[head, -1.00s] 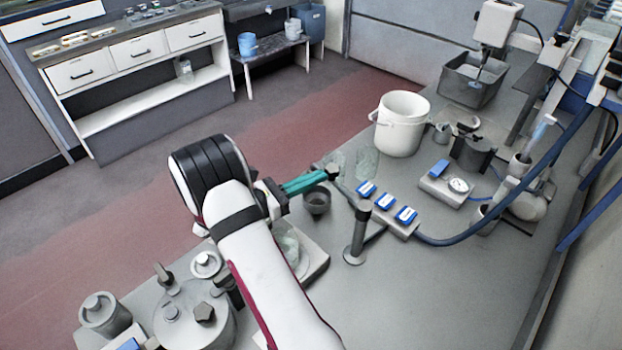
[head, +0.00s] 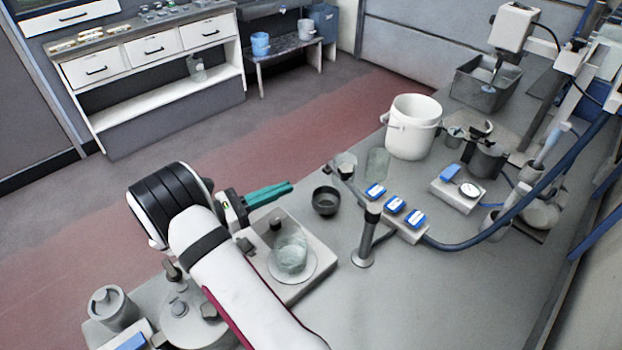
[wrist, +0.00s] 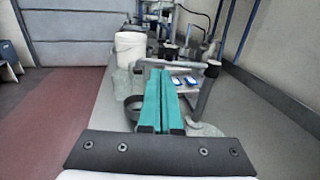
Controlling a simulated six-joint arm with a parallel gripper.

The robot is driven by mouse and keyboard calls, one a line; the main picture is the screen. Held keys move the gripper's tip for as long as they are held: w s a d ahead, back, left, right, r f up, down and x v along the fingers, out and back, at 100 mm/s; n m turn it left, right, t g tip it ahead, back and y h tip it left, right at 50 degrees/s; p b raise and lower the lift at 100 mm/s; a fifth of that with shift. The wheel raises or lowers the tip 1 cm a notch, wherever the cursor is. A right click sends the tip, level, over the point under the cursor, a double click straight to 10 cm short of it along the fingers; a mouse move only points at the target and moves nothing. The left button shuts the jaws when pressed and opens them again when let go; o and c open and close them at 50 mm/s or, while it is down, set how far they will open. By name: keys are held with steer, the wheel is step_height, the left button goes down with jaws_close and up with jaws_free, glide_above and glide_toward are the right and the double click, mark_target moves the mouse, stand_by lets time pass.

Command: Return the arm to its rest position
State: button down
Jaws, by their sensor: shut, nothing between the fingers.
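My gripper (head: 288,188) has teal fingers and is raised above the bench in the head view, at the left of the bench top. In the wrist view its two fingers (wrist: 159,72) lie side by side, shut with nothing between them. Below and near it in the head view, a clear glass beaker (head: 291,252) stands on a light square plate device (head: 318,262). A dark small bowl (head: 326,203) sits on the bench just to the right of the fingertips, apart from them.
A post with a sideways arm (head: 364,250) stands right of the plate, near a rack with blue-topped items (head: 394,206). Behind are a white bucket (head: 412,130), a grey bin (head: 484,85) and a gauge box (head: 458,190). Metal vessels (head: 115,308) crowd the front left. Bare bench lies at front right.

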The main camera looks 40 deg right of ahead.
steer(key=s+a+r+m+g+y, duration=0.1)
steer(key=s+a+r+m+y, duration=0.3)
steer(key=s, duration=0.4)
steer(key=s+a+r+m+g+y, duration=0.1)
steer(key=s+a+m+y, duration=0.3)
steer(key=s+m+y, duration=0.25)
steer(key=s+a+m+t+y, duration=0.2)
steer(key=s+a+m+y, duration=0.2)
steer(key=a, duration=0.3)
steer(key=s+a+f+m+t+y, duration=0.1)
steer(key=s+a+m+t+y, duration=0.2)
steer(key=s+a+m+y, duration=0.2)
steer(key=s+a+m, duration=0.1)
steer(key=a, duration=0.2)
steer(key=shift+s+a+f+m+t, duration=0.15)
steer(key=shift+a+f+m+t, duration=0.05)
steer(key=shift+m+t, duration=0.15)
